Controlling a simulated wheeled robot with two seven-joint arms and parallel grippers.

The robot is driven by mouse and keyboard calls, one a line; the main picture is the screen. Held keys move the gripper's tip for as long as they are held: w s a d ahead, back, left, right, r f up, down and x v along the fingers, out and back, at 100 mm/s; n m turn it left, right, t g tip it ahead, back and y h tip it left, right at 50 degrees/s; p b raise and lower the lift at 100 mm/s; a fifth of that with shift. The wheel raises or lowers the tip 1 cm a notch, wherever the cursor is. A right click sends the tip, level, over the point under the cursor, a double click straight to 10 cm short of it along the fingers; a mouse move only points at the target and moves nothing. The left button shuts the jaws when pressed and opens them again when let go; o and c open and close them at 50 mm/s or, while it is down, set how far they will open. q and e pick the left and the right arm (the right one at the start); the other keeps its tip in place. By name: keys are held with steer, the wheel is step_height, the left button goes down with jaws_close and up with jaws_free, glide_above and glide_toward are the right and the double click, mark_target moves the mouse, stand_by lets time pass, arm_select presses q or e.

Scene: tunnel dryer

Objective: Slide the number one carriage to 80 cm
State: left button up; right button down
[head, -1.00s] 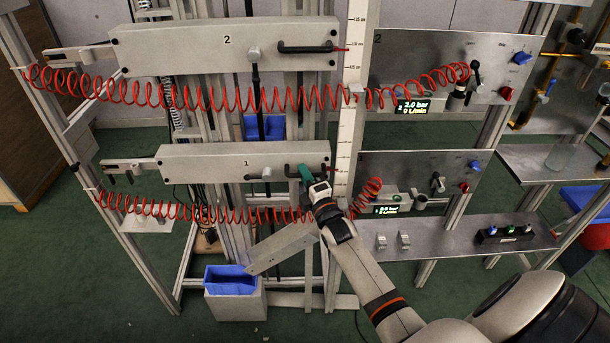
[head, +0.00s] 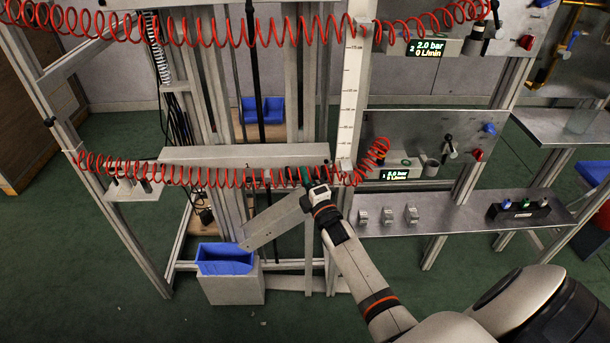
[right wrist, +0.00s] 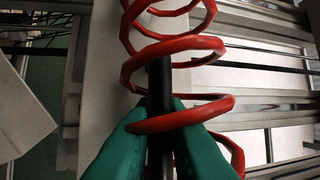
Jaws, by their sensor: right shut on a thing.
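The number one carriage (head: 240,153) is the long pale beam across the middle of the head view, seen largely from above. Its front face and number are mostly hidden behind the red coiled hose. My right gripper (head: 305,182) is at its right end, left of the upright scale (head: 350,100). In the right wrist view, the green fingers (right wrist: 160,112) are shut on the carriage's black handle bar (right wrist: 160,75), and the hose loops around them. The scale's figures are too small to read, so I cannot tell the carriage's height. My left gripper is not in view.
The red coiled hose (head: 130,170) spans the carriage to the lower valve panel (head: 415,140). A grey shelf (head: 450,217) with switches lies to the right of my arm. A blue bin (head: 225,262) and a slanted metal plate (head: 275,222) are below the carriage.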

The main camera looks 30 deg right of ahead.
steer(key=shift+s+a+f, duration=0.1)
steer(key=shift+f, duration=0.65)
steer(key=c, duration=1.5)
jaws_free()
steer(key=shift+o, duration=0.2)
steer(key=shift+r, duration=0.15)
steer(key=shift+r, duration=0.1)
steer(key=v, duration=1.2)
steer(key=shift+b, duration=0.4)
